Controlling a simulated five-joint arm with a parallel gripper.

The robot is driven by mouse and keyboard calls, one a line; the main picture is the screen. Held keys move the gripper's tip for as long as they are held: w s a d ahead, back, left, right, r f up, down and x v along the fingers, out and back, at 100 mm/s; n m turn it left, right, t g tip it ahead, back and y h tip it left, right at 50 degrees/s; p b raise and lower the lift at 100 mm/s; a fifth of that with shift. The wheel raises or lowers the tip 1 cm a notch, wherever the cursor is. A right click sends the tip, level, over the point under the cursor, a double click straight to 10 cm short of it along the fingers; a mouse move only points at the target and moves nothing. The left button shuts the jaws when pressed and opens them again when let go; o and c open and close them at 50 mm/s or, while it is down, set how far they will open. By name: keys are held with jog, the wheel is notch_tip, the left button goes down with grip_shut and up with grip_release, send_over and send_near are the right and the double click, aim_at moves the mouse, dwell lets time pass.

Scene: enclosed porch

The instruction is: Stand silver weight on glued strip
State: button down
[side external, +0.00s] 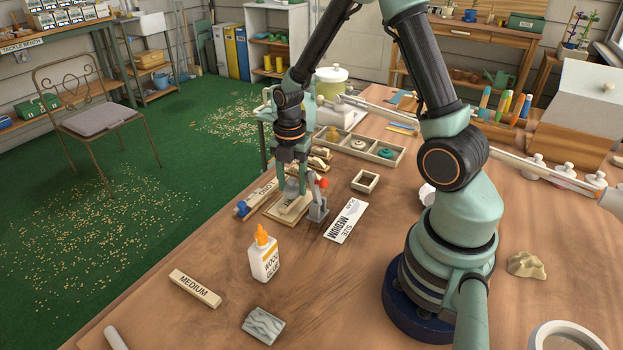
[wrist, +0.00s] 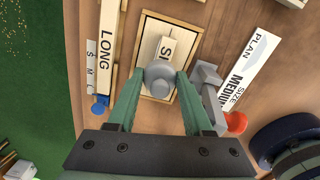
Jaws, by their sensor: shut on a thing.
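My gripper (side external: 291,184) points down and is shut on the silver weight (wrist: 160,76), a grey rounded piece between the two green fingers. In the side view the weight (side external: 291,187) is small and partly hidden by the fingers. Below it a pale wooden strip (wrist: 168,48), its label partly covered and starting with S, lies on a framed wooden board (wrist: 185,38). The strip also shows in the side view (side external: 293,204). The weight is over the strip's near end; I cannot tell whether they touch. Glue on the strip is not visible.
A grey clamp (side external: 317,205) with a red knob stands close right of the board. A LONG strip (wrist: 105,45) lies left. A plan card (side external: 346,221) reads MEDIUM. The glue bottle (side external: 264,256), MEDIUM strip (side external: 194,288) and grey block (side external: 263,326) are nearer the front.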

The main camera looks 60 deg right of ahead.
jog(key=shift+f, duration=0.6)
dwell(0.6)
jog(key=shift+c, duration=1.1)
grip_release()
jog(key=shift+o, duration=1.1)
jog(key=shift+s+f, duration=0.1)
jog(key=shift+s, duration=0.05)
jog(key=shift+r, duration=3.55)
